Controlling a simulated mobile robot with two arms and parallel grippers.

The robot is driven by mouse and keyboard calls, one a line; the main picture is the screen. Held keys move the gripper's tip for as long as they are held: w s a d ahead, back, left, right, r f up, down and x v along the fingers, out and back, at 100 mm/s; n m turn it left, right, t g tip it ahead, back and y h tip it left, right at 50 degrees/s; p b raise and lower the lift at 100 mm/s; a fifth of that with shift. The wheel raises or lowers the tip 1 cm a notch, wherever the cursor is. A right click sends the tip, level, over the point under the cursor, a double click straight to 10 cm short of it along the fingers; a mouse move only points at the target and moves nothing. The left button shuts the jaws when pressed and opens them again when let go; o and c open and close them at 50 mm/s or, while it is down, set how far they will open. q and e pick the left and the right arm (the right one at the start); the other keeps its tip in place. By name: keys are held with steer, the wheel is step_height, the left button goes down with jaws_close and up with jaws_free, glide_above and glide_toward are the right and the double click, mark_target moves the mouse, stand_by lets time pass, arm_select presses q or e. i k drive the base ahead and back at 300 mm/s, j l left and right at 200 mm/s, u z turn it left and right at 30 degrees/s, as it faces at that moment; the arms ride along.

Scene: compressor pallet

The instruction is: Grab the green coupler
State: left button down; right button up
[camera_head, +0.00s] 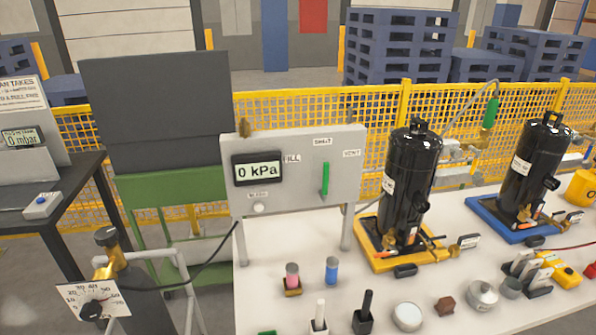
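A green cylindrical piece (490,112), which looks like the coupler, hangs upright at the end of a thin grey hose at the upper right. It is between the two black compressors, in front of the yellow mesh fence. Neither of my grippers can be made out in the head view, so nothing is seen holding the green piece. A green lever (325,180) also stands on the grey panel (290,195) with the 0 kPa display.
Black compressors stand on a yellow base (385,258) and a blue base (490,222) on the white table (260,290). Brass and grey fittings (455,152) sit behind them. Small pots, plugs and tins crowd the front. A gas bottle (140,290) stands at left.

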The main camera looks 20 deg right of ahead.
mark_target(489, 117)
steer(key=z, duration=1.85)
steer(key=l+u, duration=0.1)
steer(key=u, duration=1.3)
steer(key=l+u, duration=0.4)
steer(key=k+l+u, duration=0.1)
steer(key=l+u, duration=0.25)
steer(key=k+l+u, duration=0.15)
steer(key=l+u, duration=0.25)
steer(key=k+l+u, duration=0.2)
steer(key=l+u, duration=0.15)
steer(key=k+l+u, duration=0.25)
steer(key=l+u, duration=0.15)
